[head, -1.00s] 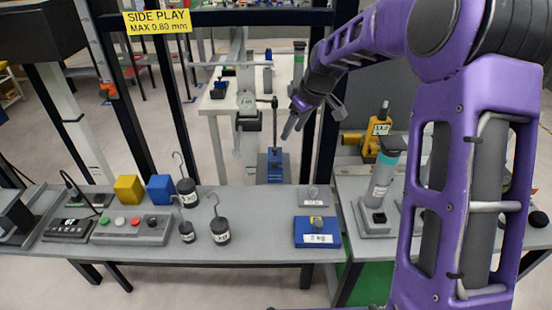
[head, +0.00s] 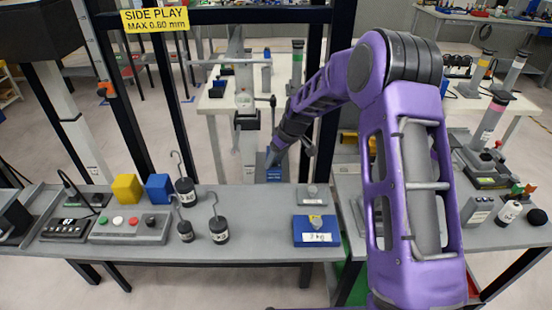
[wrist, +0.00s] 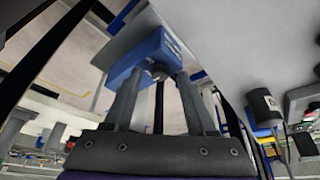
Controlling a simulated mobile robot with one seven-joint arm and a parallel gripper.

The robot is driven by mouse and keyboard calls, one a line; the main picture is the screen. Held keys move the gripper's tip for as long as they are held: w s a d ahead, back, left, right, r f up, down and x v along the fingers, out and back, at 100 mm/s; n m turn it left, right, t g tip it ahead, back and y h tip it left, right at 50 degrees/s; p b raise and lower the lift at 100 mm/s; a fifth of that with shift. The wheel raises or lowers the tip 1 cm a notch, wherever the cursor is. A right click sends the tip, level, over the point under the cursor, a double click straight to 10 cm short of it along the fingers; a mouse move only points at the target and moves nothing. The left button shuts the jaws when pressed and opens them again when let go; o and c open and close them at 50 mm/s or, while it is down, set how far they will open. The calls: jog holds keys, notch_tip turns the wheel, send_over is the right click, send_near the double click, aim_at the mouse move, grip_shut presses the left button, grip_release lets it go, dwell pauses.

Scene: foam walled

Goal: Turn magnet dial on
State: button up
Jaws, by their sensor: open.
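A blue magnet base (head: 273,175) with an upright dark rod stands behind the bench, partly hidden by my gripper in the head view. In the wrist view the blue base (wrist: 133,66) sits against a grey surface. A small dark round dial (wrist: 159,72) shows on its near face. My gripper (head: 271,156) is at the base in the head view. In the wrist view my gripper (wrist: 154,80) is open, with its two fingers either side of the dial. I cannot tell whether they touch it. The dial's setting is not readable.
The front bench (head: 265,249) holds several black hooked weights (head: 219,231), a yellow cube (head: 127,188), a blue cube (head: 159,187), a button box (head: 130,228) and a labelled blue block (head: 316,232).

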grip_shut()
jog(key=shift+m, duration=0.3)
dwell(0.3)
jog(key=m, duration=0.1)
jog(key=m+h+b, duration=0.1)
jog(key=shift+s+a+m+t, duration=0.15)
jog(key=shift+a+m+t, duration=0.1)
jog(key=shift+m+t, duration=0.15)
jog(key=m+h, duration=0.1)
jog(key=m, duration=0.1)
jog(key=m+h, duration=0.1)
jog(key=m, duration=0.2)
jog(key=shift+a+t+b, duration=0.2)
jog(key=shift+t+b, duration=0.1)
jog(key=m+h, duration=0.2)
jog(key=m, duration=0.3)
jog(key=shift+a, duration=0.15)
jog(key=shift+a+m+g+h+p, duration=0.15)
jog(key=shift+m+g+h+p, duration=0.4)
jog(key=shift+m, duration=1.65)
jog(key=shift+g, duration=0.25)
